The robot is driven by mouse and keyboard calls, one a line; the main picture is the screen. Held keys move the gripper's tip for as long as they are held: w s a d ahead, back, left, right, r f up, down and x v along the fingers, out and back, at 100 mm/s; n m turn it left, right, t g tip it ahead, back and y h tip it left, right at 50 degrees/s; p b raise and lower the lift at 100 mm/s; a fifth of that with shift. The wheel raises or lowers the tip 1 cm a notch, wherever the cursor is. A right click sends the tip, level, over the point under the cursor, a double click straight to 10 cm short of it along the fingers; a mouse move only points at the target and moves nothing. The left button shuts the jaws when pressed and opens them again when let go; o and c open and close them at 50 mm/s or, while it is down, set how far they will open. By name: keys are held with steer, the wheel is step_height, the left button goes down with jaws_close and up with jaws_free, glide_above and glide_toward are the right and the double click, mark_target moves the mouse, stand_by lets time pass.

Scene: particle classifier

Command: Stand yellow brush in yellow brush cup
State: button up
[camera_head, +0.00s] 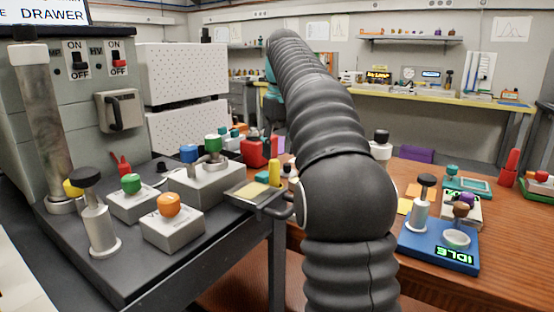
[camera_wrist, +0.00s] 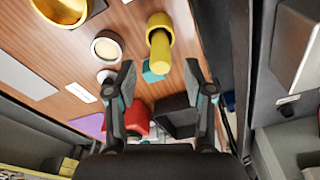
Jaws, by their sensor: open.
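In the wrist view a yellow rod-like handle, which I take as the yellow brush (camera_wrist: 160,52), points up toward the camera. Its far end meets a wider yellow round cup (camera_wrist: 158,19), and it appears to stand inside it. My gripper (camera_wrist: 158,78) is open, with one finger on each side and nothing held. The handle's near end shows just beyond the gap between the fingertips, with no visible contact. In the head view an upright yellow piece (camera_head: 274,172) shows left of my arm. My arm hides the gripper there.
In the head view, a blue device (camera_head: 436,249) stands on the wooden table right of my arm, and a grey button bench on the left.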

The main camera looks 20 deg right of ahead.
steer(key=shift+s+r+p, duration=0.2)
steer(key=shift+r+p, duration=0.4)
steer(key=shift+r, duration=1.55)
